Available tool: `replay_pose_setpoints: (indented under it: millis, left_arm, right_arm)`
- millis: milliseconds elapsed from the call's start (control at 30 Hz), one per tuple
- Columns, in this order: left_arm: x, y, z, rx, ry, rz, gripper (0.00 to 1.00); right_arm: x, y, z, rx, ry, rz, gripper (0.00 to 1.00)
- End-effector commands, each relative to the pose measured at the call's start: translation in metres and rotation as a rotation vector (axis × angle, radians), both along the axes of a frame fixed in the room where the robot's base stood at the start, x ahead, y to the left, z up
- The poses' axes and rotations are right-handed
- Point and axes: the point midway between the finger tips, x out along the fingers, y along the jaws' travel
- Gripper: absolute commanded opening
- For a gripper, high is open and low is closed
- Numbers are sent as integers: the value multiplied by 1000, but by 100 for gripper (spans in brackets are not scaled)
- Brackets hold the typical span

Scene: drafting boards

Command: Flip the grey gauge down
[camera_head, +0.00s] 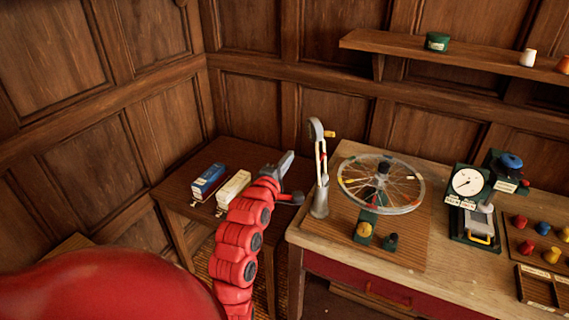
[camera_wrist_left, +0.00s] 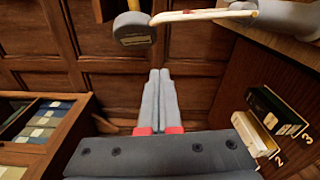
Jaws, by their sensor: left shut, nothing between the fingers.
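The grey gauge (camera_head: 320,170) stands on the left end of the workbench, beside a spoked wheel. Its slim arm points up, with a curved grey head and a yellow tip at the top. In the left wrist view its round grey head (camera_wrist_left: 133,32) and pale rod show near the top edge. My left gripper (camera_head: 285,163) is left of the gauge, its fingertips lower than the gauge's head and apart from it in the head view. In the left wrist view its fingers (camera_wrist_left: 160,98) are together and empty. My right gripper is not in view.
The spoked wheel (camera_head: 381,183) is right of the gauge. A white-faced dial (camera_head: 467,182) and coloured knobs stand further right. A blue box (camera_head: 209,180) and a white box (camera_head: 233,188) lie on a lower side table (camera_head: 180,187). A shelf (camera_head: 460,52) runs above.

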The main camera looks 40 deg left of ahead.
Motion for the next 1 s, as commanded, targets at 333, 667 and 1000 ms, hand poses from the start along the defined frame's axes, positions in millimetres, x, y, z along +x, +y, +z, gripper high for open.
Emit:
replay_pose_setpoints:
  millis: [333,667,1000]
  left_arm:
    - [51,-3,7,0,-1,-4,0]
    - [62,-21,7,1,-2,0,0]
    - [62,-21,6,4,-2,1,0]
  right_arm:
    - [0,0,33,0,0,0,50]
    - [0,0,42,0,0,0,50]
    - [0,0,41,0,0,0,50]
